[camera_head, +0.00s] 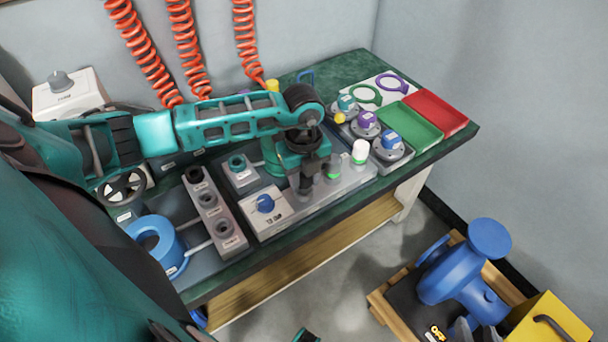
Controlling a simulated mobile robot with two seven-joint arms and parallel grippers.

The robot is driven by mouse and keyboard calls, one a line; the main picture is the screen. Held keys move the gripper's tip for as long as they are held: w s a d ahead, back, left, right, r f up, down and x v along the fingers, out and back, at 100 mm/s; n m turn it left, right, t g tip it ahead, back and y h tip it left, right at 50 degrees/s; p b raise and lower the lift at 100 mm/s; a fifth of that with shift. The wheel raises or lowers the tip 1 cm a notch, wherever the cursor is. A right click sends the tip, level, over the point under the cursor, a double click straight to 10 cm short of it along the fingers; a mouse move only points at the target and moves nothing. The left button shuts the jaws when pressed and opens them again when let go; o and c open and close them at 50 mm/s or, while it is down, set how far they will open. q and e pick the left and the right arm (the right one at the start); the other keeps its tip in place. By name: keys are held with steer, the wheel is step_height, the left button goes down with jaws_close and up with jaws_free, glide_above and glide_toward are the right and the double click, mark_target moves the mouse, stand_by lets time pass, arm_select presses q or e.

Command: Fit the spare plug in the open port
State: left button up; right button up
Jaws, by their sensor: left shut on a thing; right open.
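My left gripper (306,166) reaches over the bench from the left and points down at the grey test plate. It is shut on a small dark piece whose shape is mostly hidden by the fingers; I cannot tell whether its lower end touches the plate. Just right of it stand a green-banded plug (333,170) and a white-topped plug with a green band (360,152). I cannot tell which port is the open one.
A blue-knobbed box (265,204) is at the bench's front edge, with a blue ring (157,245) at left. Capped flanges (390,143), a green tray (410,131) and a red tray (436,112) are at right. A blue pump (465,280) stands on the floor.

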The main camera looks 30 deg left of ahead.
arm_select(q)
steer(key=shift+f, duration=0.2)
arm_select(e)
steer(key=shift+f, duration=0.15)
arm_select(q)
steer(key=o, duration=1.2)
arm_select(e)
steer(key=shift+w, duration=0.15)
arm_select(q)
step_height(320, 180, up, 5)
steer(key=shift+r+p, duration=0.1)
steer(key=shift+p, duration=0.4)
step_height(320, 180, up, 8)
steer(key=shift+f+p, duration=0.15)
steer(key=shift+p, duration=0.4)
arm_select(e)
steer(key=shift+s+d+r, duration=0.15)
steer(key=shift+r, duration=0.25)
steer(key=shift+s+d+r, duration=0.1)
steer(key=shift+d+r, duration=0.05)
steer(key=shift+r, duration=0.25)
steer(key=shift+w+a+r, duration=0.1)
